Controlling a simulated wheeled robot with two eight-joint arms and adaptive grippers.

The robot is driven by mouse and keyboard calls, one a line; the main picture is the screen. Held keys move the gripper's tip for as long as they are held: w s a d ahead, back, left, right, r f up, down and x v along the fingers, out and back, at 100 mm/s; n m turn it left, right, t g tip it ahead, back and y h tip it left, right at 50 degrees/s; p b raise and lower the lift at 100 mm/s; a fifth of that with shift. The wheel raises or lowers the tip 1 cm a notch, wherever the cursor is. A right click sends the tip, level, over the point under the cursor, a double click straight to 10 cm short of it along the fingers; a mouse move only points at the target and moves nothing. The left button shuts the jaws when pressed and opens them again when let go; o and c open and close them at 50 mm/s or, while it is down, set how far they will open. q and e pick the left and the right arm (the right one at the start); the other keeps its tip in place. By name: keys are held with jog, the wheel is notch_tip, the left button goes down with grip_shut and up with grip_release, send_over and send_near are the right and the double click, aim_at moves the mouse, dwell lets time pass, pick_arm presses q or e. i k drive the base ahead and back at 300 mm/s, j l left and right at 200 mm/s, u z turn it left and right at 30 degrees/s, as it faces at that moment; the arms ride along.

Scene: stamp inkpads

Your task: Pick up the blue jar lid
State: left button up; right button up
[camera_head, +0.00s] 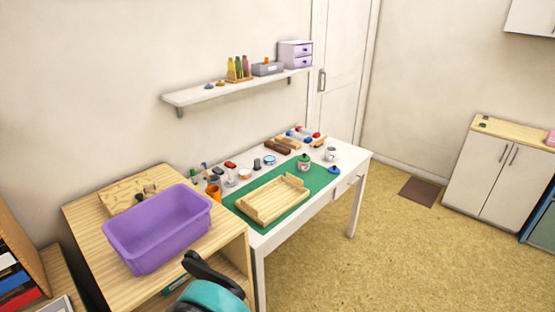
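A small blue piece with a raised middle, which looks like the blue jar lid (334,170), lies at the right end of the green mat (318,180) on the white table. A small jar with a green top (304,162) stands to its left on the mat. Another small blue piece (209,86) sits on the wall shelf; it is too small to tell what it is.
A light wooden tray (265,214) lies on the mat. A purple tub (150,262) stands on the wooden desk at left.

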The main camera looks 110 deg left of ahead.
aim_at(334, 170)
jog(key=u, duration=3.5)
